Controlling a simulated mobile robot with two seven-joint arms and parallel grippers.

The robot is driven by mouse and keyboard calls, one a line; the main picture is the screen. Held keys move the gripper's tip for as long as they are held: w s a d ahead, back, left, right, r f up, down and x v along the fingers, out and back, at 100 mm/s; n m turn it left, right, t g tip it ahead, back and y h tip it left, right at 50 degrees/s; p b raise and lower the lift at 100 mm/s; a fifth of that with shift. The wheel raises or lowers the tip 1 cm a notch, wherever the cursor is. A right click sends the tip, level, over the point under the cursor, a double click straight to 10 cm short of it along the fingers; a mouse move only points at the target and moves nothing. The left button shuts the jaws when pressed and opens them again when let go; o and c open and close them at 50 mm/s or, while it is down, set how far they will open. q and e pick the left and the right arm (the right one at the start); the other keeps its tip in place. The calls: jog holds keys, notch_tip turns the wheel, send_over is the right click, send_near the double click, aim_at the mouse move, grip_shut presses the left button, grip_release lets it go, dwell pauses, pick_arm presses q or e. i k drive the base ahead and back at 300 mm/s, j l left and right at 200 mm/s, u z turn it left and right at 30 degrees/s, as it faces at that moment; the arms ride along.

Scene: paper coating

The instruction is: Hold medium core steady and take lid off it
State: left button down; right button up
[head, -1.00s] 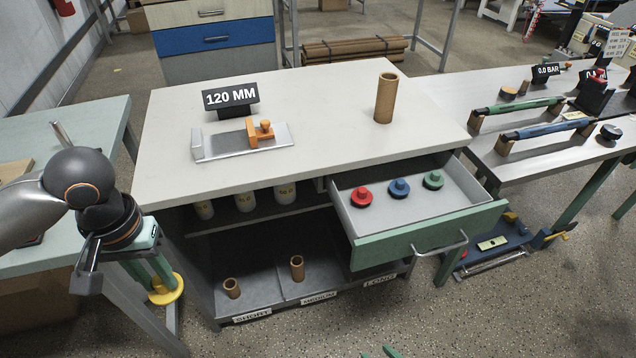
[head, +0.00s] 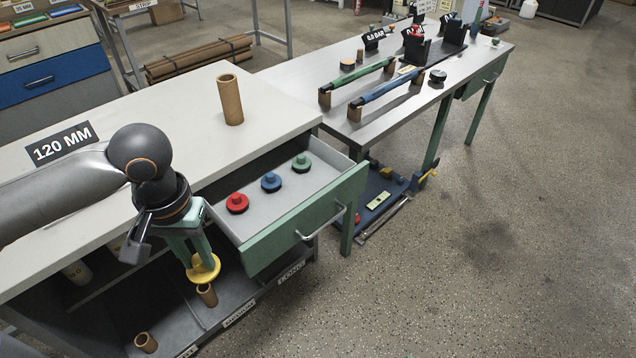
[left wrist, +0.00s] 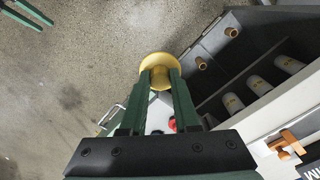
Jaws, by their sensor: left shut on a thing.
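My left gripper (head: 203,252) is shut on a yellow round lid (head: 204,269), held flange down in front of the cabinet. The lid also shows in the left wrist view (left wrist: 158,64) between the green fingers. The small brown core in the medium compartment (head: 207,296) stands upright; in the head view the lid overlaps its top, but the left wrist view shows that core (left wrist: 200,63) apart from the lid and open-topped. In the left wrist view, two green fingers of my right gripper (left wrist: 28,12) show apart and empty at the top left.
The green-fronted drawer (head: 308,222) is pulled out, holding red (head: 237,203), blue (head: 271,182) and green (head: 302,163) lids. A tall core (head: 230,100) stands on the cabinet top. A short core (head: 146,342) stands in the lower shelf. The floor at right is free.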

aim_at(227, 83)
jog(key=i+j+z, duration=0.1)
jog(key=z, duration=0.3)
jog(key=i+j+z, duration=0.1)
jog(key=z, duration=0.3)
jog(key=i+j, duration=0.1)
jog(key=j, duration=0.3)
jog(key=i+j, duration=0.1)
jog(key=j, duration=0.25)
jog(key=i+j, duration=0.15)
jog(key=j, duration=0.25)
